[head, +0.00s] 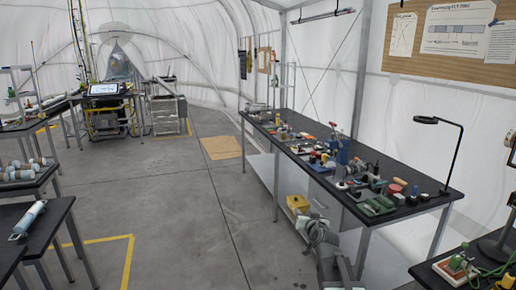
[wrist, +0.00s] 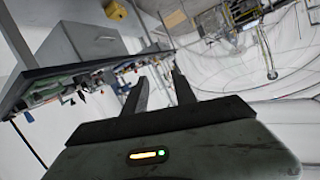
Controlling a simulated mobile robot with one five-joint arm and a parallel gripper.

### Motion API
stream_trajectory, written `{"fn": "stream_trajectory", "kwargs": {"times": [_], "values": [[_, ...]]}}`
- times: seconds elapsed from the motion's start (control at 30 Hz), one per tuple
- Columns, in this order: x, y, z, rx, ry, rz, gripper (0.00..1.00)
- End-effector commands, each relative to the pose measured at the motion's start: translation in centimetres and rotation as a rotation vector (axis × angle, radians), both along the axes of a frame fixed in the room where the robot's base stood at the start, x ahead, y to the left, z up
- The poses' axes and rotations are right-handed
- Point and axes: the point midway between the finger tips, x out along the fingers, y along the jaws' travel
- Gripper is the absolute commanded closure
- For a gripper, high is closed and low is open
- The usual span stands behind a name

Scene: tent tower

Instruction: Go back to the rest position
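My gripper (wrist: 160,82) shows in the wrist view with its two dark fingers apart and nothing between them. The wrist view is strongly tilted, with the long bench hanging at the upper left. In the head view my grey arm shows low at the right, in front of the long black bench (head: 366,213). My fingertips cannot be made out there.
Several small parts and tools cover the long bench, with a desk lamp (head: 440,121) at its near end. A yellow box (head: 298,204) sits below the bench. Tables stand at the left, one holding a white cylinder (head: 29,218). The grey floor (head: 185,215) between is clear.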

Motion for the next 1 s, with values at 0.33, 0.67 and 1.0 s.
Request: {"fn": "stream_trajectory", "kwargs": {"times": [0.33,0.67,1.0], "values": [[-21.3,3.5,-16.1,-0.222,0.943,0.195,0.67],[-29.2,1.5,-17.4,-0.214,1.291,0.117,0.67],[-29.1,1.6,-17.4,-0.213,1.287,0.12,0.67]]}}
